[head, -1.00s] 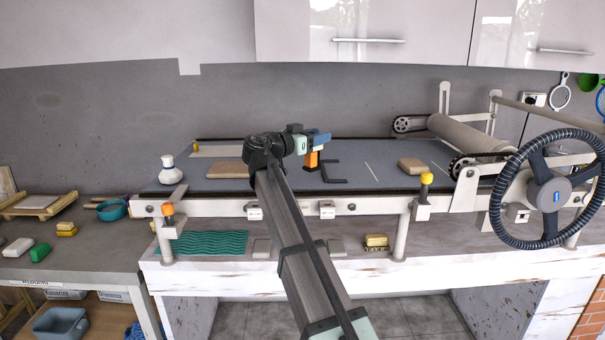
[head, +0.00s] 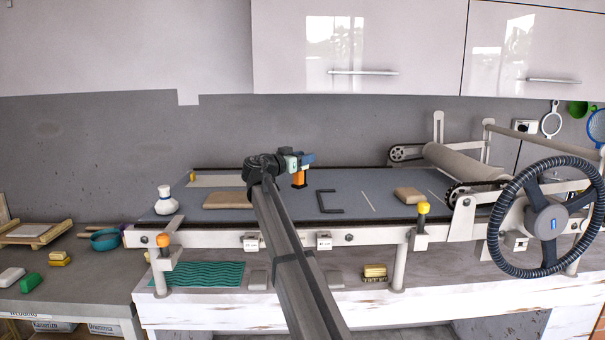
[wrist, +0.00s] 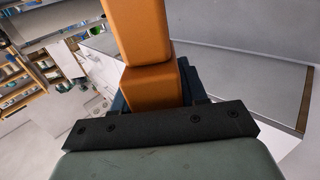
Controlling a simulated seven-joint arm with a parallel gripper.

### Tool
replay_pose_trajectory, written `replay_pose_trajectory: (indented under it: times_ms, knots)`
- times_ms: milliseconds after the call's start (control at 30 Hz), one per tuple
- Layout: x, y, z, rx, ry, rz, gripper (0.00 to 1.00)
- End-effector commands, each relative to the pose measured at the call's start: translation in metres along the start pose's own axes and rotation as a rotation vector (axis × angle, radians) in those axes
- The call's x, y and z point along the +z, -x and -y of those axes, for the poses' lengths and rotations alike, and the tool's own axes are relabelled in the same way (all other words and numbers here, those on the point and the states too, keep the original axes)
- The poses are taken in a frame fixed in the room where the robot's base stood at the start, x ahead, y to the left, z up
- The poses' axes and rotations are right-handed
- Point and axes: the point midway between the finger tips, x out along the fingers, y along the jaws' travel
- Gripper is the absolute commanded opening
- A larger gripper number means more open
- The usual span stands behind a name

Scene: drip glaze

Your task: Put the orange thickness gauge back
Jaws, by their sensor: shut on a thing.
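The orange thickness gauge (head: 299,179) is in my gripper (head: 303,160), which is shut on it. In the head view its orange part hangs below the jaws over the grey bed of the slab roller (head: 385,200); I cannot tell the gap to the bed. In the wrist view the orange gauge (wrist: 143,45) runs up out of the frame from the dark jaws, and its lower part is hidden by them. A dark C-shaped outline (head: 322,201) is marked on the bed, to the right of the gauge. No gauge lies in it.
A clay slab (head: 228,200) lies on the bed left of my arm, and another clay block (head: 409,195) lies to the right. A white bottle (head: 165,203) stands at the left end. The roller (head: 465,163) and handwheel (head: 545,218) are at the right.

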Motion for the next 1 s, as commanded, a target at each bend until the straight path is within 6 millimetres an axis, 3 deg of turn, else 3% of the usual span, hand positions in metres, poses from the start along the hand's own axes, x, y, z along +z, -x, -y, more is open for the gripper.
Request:
replay_pose_trajectory:
  times_ms: [433,1000]
  knots:
    - [0.041,0.001,0.0,-0.001,-0.001,0.0,0.05]
    - [0.049,0.0,0.0,0.0,0.0,-0.001,0.05]
